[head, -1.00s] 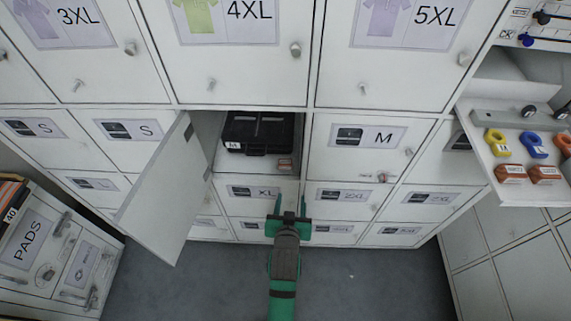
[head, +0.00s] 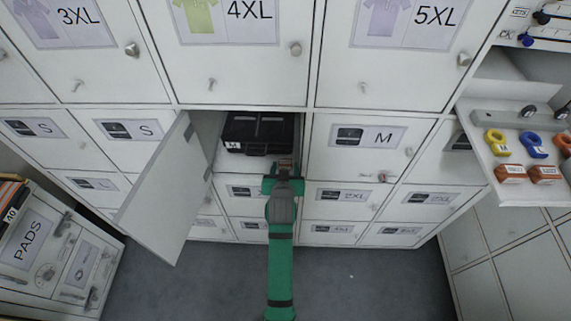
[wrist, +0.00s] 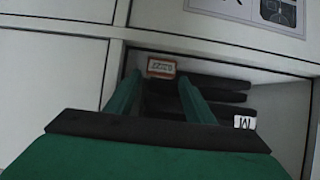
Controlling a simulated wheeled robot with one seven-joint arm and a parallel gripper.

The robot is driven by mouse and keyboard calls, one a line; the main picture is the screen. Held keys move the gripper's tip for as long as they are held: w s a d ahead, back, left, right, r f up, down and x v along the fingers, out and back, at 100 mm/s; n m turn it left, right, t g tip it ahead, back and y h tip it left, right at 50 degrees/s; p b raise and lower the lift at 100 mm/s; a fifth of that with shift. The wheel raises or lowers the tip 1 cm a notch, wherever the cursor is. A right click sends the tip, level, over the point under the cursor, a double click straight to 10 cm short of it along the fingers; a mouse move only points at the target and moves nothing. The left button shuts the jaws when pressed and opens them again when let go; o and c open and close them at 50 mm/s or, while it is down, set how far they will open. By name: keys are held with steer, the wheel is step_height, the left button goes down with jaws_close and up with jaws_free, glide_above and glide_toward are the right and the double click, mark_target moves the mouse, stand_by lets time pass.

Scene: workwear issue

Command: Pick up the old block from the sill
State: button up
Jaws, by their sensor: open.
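The old block (wrist: 161,68) is a small orange-brown block with a pale lettered label, on the sill at the front edge of the open locker. In the head view it is mostly hidden by my gripper (head: 284,168). In the wrist view my gripper (wrist: 159,78) is open, with one green finger on either side of the line to the block. The block shows between the fingertips, near the left one. I cannot tell whether the fingers touch it.
A black case (head: 258,130) with an M tag sits inside the locker behind the block. The locker door (head: 160,190) stands open on the left. A shelf (head: 500,180) on the right holds padlocks (head: 533,145) and orange-brown blocks (head: 512,173). Closed lockers surround the opening.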

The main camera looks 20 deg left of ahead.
mark_target(285, 161)
steer(key=shift+x, duration=2.35)
steer(key=shift+r, duration=0.1)
steer(key=c, duration=0.8)
steer(key=shift+r, duration=0.1)
